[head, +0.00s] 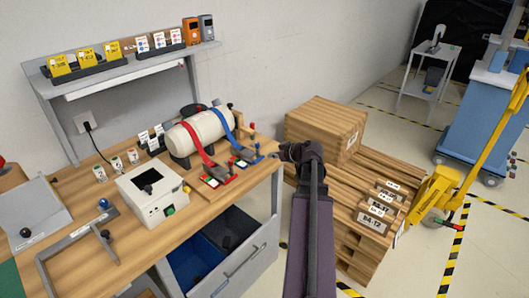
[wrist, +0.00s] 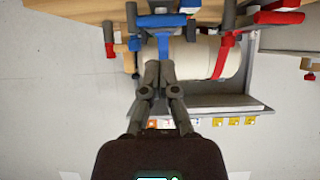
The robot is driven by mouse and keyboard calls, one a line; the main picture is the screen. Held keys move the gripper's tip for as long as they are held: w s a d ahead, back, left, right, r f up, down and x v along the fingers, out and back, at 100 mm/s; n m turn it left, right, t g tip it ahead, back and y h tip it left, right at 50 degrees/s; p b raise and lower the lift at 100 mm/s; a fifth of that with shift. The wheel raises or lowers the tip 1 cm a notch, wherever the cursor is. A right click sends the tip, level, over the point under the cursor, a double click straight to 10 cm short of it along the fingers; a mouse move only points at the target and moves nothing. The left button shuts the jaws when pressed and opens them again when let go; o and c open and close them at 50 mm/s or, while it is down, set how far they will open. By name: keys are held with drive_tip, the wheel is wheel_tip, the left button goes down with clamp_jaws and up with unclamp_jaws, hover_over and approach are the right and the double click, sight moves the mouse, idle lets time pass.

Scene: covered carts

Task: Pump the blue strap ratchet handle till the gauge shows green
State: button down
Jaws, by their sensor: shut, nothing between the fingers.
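A cream cylinder (head: 196,132) lies on the bench with a red strap (head: 196,143) and a blue strap (head: 222,128) over it. The blue strap's ratchet (head: 245,156) sits at the bench's right end, beside the red one (head: 217,177). In the wrist view the blue strap (wrist: 165,44) runs up to its blue ratchet (wrist: 162,20), just beyond my fingertips. My gripper (wrist: 160,66) is shut and empty, with its tips in front of the blue strap; contact cannot be told. In the head view my gripper (head: 286,150) is right of the blue ratchet. I cannot read a gauge.
A white box (head: 152,196) with a green button stands left of the ratchets on the bench (head: 100,217). A shelf with yellow cards (head: 85,55) is behind.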

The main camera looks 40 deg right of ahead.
drive_tip(key=shift+s+d+r, duration=0.1)
drive_tip(key=shift+s+d, duration=0.05)
drive_tip(key=shift+s, duration=1.3)
drive_tip(key=shift+s+d+r, duration=0.1)
drive_tip(key=shift+s+d, duration=0.05)
drive_tip(key=shift+s, duration=1.3)
drive_tip(key=shift+a+f, duration=0.1)
drive_tip(key=shift+a, duration=0.05)
drive_tip(key=w+a+f+g, duration=0.2)
drive_tip(key=a+g, duration=0.1)
drive_tip(key=a, duration=0.7)
drive_tip(key=w+a+f+g+y, duration=0.1)
drive_tip(key=w+a+f+g, duration=0.1)
drive_tip(key=a, duration=0.9)
drive_tip(key=w+a+f+g, duration=0.2)
drive_tip(key=a+f+g, duration=0.1)
drive_tip(key=a, duration=0.8)
drive_tip(key=shift+w+f+g+y+p, duration=0.1)
drive_tip(key=shift+f+g+y+p, duration=0.25)
drive_tip(key=shift+g, duration=0.35)
drive_tip(key=s+a, duration=0.1)
drive_tip(key=a, duration=0.2)
drive_tip(key=s+a+g+h, duration=0.1)
drive_tip(key=a, duration=0.2)
drive_tip(key=s+a+f+m+g+h, duration=0.1)
drive_tip(key=a, duration=0.3)
drive_tip(key=shift+h, duration=0.25)
drive_tip(key=shift+s+a+g, duration=0.25)
drive_tip(key=shift+a+g, duration=0.05)
drive_tip(key=shift+a, duration=0.25)
